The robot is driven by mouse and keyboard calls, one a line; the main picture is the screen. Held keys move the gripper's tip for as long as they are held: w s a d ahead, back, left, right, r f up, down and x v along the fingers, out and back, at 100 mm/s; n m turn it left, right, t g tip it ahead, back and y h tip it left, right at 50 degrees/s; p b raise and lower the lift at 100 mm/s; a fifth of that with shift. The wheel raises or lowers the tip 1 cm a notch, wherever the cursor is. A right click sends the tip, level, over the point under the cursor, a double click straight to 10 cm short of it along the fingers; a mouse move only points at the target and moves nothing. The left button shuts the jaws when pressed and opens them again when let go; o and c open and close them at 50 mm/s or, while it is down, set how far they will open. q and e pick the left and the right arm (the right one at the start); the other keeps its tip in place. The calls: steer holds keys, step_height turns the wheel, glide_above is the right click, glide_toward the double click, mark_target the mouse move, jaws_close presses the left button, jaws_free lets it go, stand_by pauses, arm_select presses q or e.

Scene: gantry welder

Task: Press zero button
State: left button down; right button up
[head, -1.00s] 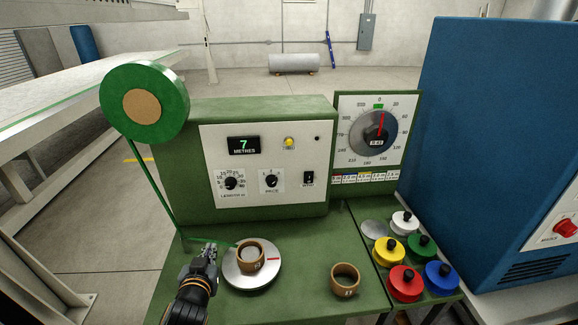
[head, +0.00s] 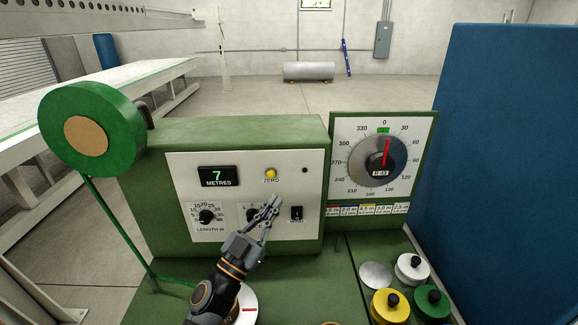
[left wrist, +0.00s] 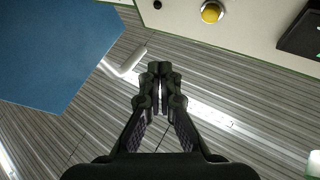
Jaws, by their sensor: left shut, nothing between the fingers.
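The yellow zero button (head: 271,174) sits on the white control panel (head: 188,168) of the green machine, above the label ZERO. It also shows in the left wrist view (left wrist: 211,13) near the top edge. My left gripper (head: 274,202) is shut and empty. In the head view it lies below the button, in front of the panel, and hides most of the middle knob. In the left wrist view the fingertips (left wrist: 160,68) appear apart from the button. The display (head: 216,176) reads 7 METRES. My right gripper is not in view.
A green tape reel (head: 100,130) stands at the left. A dial (head: 380,160) with a red needle is right of the panel. Several coloured spools, including a yellow one (head: 389,307), stand at the lower right. A blue cabinet (head: 510,150) bounds the right side.

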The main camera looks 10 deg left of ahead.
arm_select(q)
steer(key=b, duration=0.2)
glide_toward(271, 174)
steer(key=shift+w+d+r, duration=1.8)
steer(key=shift+w+d, duration=0.1)
steer(key=shift+w, duration=0.1)
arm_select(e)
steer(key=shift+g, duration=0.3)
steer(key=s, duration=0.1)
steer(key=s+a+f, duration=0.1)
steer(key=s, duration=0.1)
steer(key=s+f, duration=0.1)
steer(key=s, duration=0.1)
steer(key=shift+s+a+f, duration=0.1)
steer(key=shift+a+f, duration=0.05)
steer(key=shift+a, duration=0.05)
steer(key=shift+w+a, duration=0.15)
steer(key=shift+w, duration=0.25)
arm_select(q)
steer(key=shift+w, duration=0.15)
steer(key=shift+w+a, duration=0.15)
steer(key=shift+w, duration=0.15)
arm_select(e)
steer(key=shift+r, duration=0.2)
